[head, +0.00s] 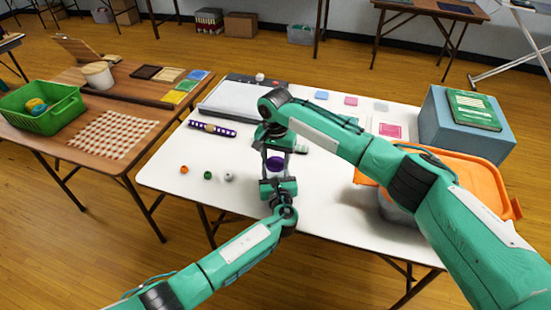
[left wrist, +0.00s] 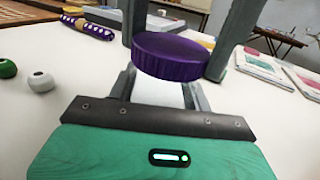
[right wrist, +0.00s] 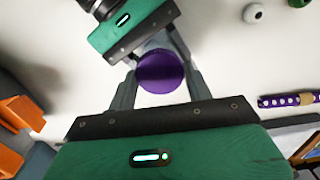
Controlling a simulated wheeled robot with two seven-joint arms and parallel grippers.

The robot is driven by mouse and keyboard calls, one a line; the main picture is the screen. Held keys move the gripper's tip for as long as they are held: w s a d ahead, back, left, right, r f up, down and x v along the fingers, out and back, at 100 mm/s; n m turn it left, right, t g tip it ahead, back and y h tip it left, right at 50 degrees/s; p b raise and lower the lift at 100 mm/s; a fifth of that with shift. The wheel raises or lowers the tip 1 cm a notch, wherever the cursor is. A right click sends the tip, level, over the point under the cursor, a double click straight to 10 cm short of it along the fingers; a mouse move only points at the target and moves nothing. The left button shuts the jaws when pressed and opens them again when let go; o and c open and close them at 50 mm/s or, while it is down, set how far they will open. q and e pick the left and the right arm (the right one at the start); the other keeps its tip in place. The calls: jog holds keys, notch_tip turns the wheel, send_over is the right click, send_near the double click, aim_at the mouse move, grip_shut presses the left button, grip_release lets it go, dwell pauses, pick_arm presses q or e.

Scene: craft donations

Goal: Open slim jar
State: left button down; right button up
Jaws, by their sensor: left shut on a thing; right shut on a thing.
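The slim jar has a purple lid (head: 276,163) and stands at the middle of the white table (head: 330,205). In the left wrist view the lid (left wrist: 172,58) sits over a pale jar body (left wrist: 158,93). My left gripper (head: 277,174) comes from the front and is shut on the body. My right gripper (head: 275,152) reaches down from above, its fingers shut on both sides of the lid. In the right wrist view the round lid (right wrist: 160,72) lies between its fingers. I cannot tell whether the lid is loose.
Orange (head: 184,170), green (head: 207,175) and white (head: 228,178) beads lie left of the jar. A purple dotted roll (head: 212,129) lies behind them. An orange-edged bin (head: 470,172) and a blue-grey box (head: 450,140) stand right. The table's front left is clear.

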jog(key=n, duration=0.7)
jog(key=shift+n, duration=0.3)
jog(key=n, duration=1.2)
jog(key=shift+r, duration=0.1)
jog(key=n, duration=1)
jog(key=shift+n, duration=0.4)
jog(key=n, duration=0.4)
jog(key=shift+w+n, duration=0.1)
jog(key=shift+n, duration=0.2)
jog(key=n, duration=0.4)
jog(key=shift+r+n, duration=0.1)
jog(key=shift+n, duration=0.2)
jog(key=n, duration=0.5)
